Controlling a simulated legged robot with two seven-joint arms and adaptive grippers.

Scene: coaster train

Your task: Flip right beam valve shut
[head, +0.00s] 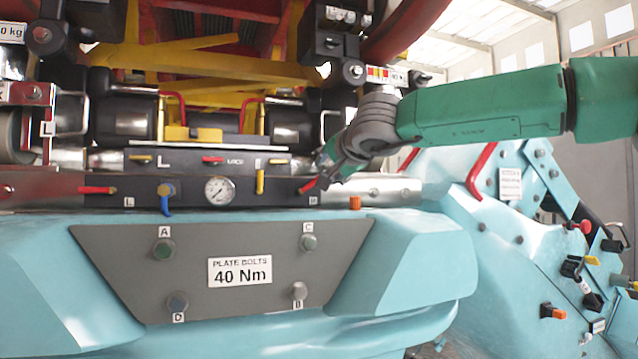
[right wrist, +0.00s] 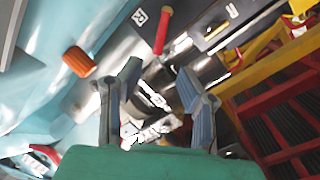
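The right beam valve has a red lever (head: 308,186) at the right end of the dark beam, next to a small R label; in the head view it slants up toward my gripper. My right gripper (head: 330,172) is just to the right of the lever, partly hidden by its own wrist. In the right wrist view the red lever (right wrist: 163,32) stands ahead of the fingertips, roughly in line with the gap between them. The two fingers (right wrist: 160,78) are spread, with nothing held between them. My left gripper is not in view.
The beam also carries a left red lever (head: 97,190), a blue lever (head: 165,200), a pressure gauge (head: 219,190) and a yellow lever (head: 260,182). An orange knob (head: 355,202) sits below my right gripper. A grey plate (head: 240,235) with several bolts is lower down.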

